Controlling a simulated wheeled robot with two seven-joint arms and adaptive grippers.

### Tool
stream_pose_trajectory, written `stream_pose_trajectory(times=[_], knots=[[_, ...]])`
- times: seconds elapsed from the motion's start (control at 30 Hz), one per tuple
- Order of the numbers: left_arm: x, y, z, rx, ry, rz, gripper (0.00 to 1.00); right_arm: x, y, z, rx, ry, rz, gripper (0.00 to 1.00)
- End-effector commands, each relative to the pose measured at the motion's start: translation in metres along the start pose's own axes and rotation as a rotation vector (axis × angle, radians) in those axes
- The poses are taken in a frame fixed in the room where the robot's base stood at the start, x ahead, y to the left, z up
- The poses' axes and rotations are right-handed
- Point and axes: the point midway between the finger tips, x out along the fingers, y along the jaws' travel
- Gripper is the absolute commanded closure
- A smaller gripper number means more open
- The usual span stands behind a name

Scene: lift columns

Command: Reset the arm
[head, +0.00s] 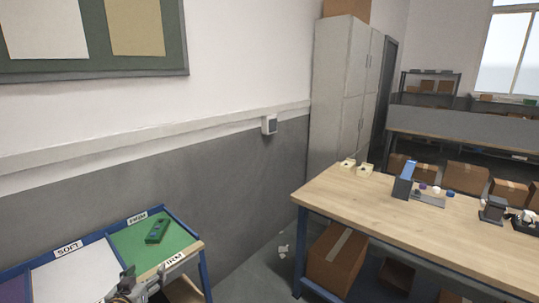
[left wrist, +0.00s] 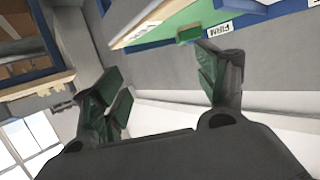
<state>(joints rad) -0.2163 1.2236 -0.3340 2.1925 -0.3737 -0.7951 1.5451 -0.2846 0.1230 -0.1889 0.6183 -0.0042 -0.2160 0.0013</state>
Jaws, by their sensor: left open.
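My left gripper (head: 146,280) shows at the bottom of the head view, over the near edge of the sorting table. In the left wrist view its two dark green-padded fingers (left wrist: 165,78) stand wide apart with nothing between them. A green block (head: 157,230) lies on the green section of the table, beyond the gripper and apart from it. In the left wrist view a green block (left wrist: 190,34) shows past the fingers, near a FIRM label. My right gripper is in neither view.
The blue-framed sorting table (head: 200,247) has white and green sections with SOFT and FIRM labels. A wooden workbench (head: 330,195) stands to the right with small items on it. A cardboard box (head: 336,257) sits beneath it. A floor gap separates the two tables.

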Motion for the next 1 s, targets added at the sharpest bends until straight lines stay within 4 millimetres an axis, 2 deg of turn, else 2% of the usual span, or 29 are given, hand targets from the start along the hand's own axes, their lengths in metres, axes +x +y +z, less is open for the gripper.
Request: stream_pose_trajectory(times=[0.1, 0.27, 0.8, 1.0], knots=[[-0.003, 0.004, 0.007, -0.001, -0.015, -0.011, 0.27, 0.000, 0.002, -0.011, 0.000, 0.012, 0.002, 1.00], [-0.008, 0.010, 0.018, 0.004, -0.041, -0.032, 0.27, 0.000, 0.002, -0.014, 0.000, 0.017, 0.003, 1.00], [-0.044, 0.038, 0.074, 0.050, -0.235, -0.112, 0.27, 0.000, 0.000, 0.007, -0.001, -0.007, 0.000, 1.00], [-0.060, 0.049, 0.095, 0.071, -0.326, -0.122, 0.27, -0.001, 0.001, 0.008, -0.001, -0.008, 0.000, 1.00]])
